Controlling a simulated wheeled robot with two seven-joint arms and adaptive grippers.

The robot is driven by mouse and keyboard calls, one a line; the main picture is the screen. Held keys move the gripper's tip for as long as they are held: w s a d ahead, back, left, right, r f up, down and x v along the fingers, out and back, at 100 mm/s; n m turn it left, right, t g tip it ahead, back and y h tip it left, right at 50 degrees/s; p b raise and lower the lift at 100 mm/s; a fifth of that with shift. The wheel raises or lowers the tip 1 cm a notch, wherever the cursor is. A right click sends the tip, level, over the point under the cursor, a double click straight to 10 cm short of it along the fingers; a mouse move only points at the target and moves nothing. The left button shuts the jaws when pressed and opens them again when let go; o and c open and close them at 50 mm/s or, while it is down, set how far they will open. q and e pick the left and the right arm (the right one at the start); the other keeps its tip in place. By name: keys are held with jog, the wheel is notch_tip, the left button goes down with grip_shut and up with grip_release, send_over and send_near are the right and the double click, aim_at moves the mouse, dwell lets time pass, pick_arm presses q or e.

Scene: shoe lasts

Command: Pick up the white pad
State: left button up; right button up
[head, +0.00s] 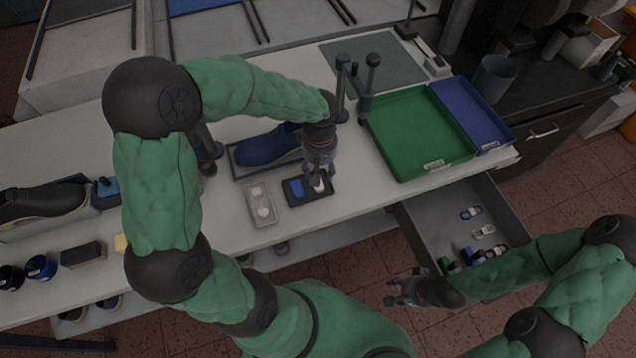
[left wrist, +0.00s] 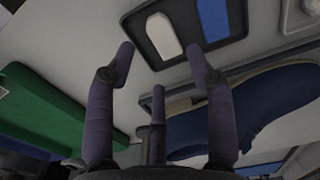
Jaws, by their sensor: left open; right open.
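The white pad (head: 319,187) lies in a small black tray (head: 309,199) on the white table, partly hidden by my left gripper (head: 317,180) in the head view. A blue pad (head: 296,187) lies beside it in the same tray. In the left wrist view the white pad (left wrist: 164,36) shows beyond the fingertips, roughly between them, with the blue pad (left wrist: 213,19) to its right. My left gripper (left wrist: 160,60) is open and empty, pointing at the tray. My right gripper (head: 392,292) is open and empty, out over the floor in front of the table.
A blue shoe (head: 268,148) sits in a tray just behind. A grey tray with round white pieces (head: 272,216) is left of the black tray. A green tray (head: 462,155) and blue tray (head: 506,136) stand right. A clamp stand (head: 366,103) rises behind. An open drawer (head: 423,226) juts out.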

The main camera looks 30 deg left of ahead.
pick_arm(q)
notch_tip(320, 180, down, 5)
jog(key=shift+d+f+b, duration=0.1)
jog(key=shift+b, duration=0.8)
jog(key=c, duration=0.5)
